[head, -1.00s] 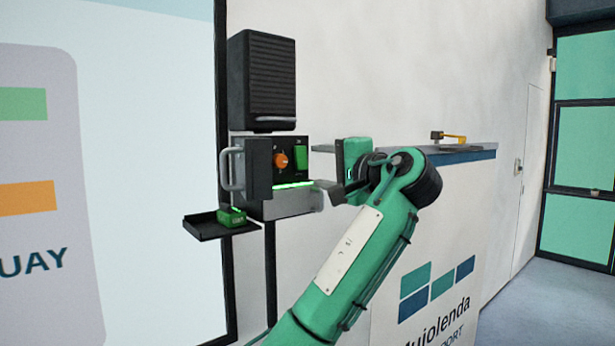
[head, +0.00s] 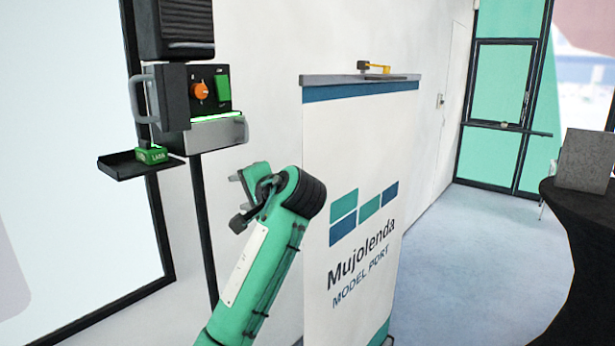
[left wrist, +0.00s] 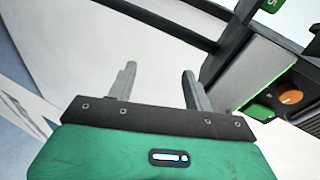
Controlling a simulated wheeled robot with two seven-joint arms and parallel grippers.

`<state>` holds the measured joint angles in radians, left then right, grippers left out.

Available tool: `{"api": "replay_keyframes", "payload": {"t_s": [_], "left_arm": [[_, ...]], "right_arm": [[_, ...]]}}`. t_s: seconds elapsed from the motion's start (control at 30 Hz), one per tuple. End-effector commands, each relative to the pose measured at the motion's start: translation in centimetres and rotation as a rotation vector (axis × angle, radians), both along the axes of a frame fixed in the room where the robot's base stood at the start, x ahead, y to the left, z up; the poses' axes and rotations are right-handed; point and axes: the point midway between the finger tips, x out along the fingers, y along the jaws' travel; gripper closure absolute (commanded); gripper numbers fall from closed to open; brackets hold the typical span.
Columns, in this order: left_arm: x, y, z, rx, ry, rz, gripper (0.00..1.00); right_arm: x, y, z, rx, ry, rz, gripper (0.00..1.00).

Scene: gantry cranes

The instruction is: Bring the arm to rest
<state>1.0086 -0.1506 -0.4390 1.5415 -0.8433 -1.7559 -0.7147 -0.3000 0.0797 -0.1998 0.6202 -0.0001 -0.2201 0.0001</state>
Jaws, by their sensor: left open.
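My left arm is green and comes up from the bottom of the head view. Its gripper (head: 238,200) is open and empty, below and to the right of the control box (head: 219,133). In the left wrist view the two grey fingers (left wrist: 155,85) stand apart with nothing between them. My right gripper is not in view.
A small green block (head: 152,155) lies on a black tray (head: 125,168) below the box. A black-draped table (head: 580,240) is at far right. Blue floor between them is clear.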

Motion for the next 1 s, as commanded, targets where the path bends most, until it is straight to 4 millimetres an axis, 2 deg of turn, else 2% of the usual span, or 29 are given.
{"api": "replay_keyframes", "payload": {"t_s": [0.03,0.2,0.37,0.5,0.7,0.9,1.0], "left_arm": [[-0.2,0.5,-3.2,-0.039,0.025,-0.013,0.48],[-1.9,1.9,-12.5,-0.186,0.086,-0.042,0.48],[-4.9,3.2,-20.5,-0.32,0.14,-0.051,0.48],[-8.5,4.3,-26.8,-0.435,0.185,-0.044,0.48],[-14.8,5.6,-34.4,-0.595,0.245,-0.016,0.48],[-22.1,6.8,-40.1,-0.743,0.298,0.032,0.48],[-26.1,7.3,-42.2,-0.814,0.324,0.062,0.48]], "right_arm": [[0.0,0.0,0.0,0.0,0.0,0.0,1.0],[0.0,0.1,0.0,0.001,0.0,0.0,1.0],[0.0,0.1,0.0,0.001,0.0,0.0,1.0],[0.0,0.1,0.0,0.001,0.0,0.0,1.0],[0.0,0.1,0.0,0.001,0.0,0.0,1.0],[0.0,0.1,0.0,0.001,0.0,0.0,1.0],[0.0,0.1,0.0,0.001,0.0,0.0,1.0]]}}
